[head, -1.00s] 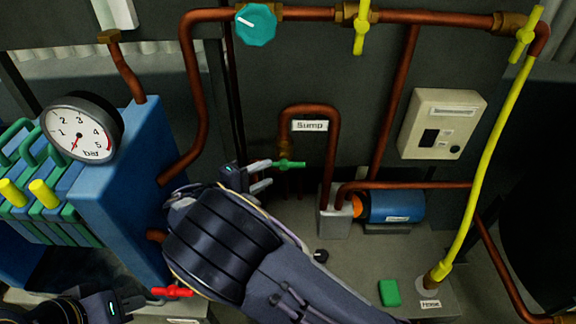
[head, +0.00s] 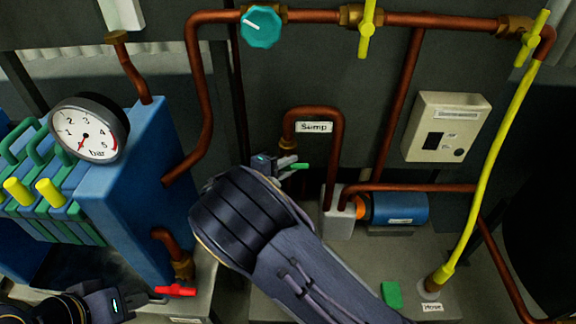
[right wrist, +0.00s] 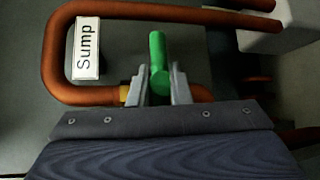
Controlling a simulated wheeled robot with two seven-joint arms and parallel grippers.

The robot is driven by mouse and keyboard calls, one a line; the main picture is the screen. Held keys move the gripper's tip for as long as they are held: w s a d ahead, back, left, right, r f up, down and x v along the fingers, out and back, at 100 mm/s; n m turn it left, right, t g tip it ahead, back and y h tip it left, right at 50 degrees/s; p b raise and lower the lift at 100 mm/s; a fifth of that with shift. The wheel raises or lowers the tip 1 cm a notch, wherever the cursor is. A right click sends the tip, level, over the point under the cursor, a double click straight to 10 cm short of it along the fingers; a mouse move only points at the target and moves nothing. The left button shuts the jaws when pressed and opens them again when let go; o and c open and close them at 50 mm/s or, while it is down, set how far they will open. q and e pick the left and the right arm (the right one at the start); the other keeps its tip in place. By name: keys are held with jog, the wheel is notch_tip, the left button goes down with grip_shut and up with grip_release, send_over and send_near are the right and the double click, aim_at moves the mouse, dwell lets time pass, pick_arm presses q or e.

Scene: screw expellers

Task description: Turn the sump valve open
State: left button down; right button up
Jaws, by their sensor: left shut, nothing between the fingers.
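In the right wrist view the green handle (right wrist: 158,66) stands between the two fingertips of my right gripper (right wrist: 159,82). One finger is on each side, very close to it; I cannot tell whether both press on it. The arm and gripper hide much of the valve body in the head view. My left gripper (head: 154,299) is at the lower left, shut and empty, close to a red valve handle (head: 176,290).
Copper pipes (head: 338,150) surround the sump valve, with a blue pump (head: 398,208) to the right. A blue tank with a pressure gauge (head: 88,129) stands at left. Yellow valve handles (head: 367,28) and a teal knob (head: 260,27) are above.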

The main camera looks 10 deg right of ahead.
grip_shut()
jog(key=shift+f+h, duration=0.1)
jog(key=shift+h, duration=0.3)
jog(key=shift+f+n+t+h+b, duration=0.1)
jog(key=shift+n+t+h+b, duration=0.5)
jog(key=shift+n+h+b, duration=0.4)
jog(key=shift+n+t+h+b, duration=0.3)
jog(key=shift+n+t+h, duration=0.25)
jog(key=shift+n, duration=0.65)
jog(key=n+t+h, duration=0.1)
jog(key=n+t, duration=0.1)
jog(key=shift+n, duration=0.3)
jog(key=n+t, duration=0.4)
jog(key=n, duration=0.2)
jog(key=shift+a+t+y, duration=0.1)
jog(key=shift+t+y, duration=0.15)
jog(key=shift+t, duration=0.1)
jog(key=shift+n+t+y+p, duration=0.25)
jog(key=shift+n+t+y, duration=1.25)
jog(key=shift+n, duration=0.7)
jog(key=shift+n+t+y+p, duration=0.2)
jog(key=shift+n+t+y, duration=1)
jog(key=shift+n+t, duration=0.75)
jog(key=shift+n+y, duration=0.4)
jog(key=shift+n, duration=0.25)
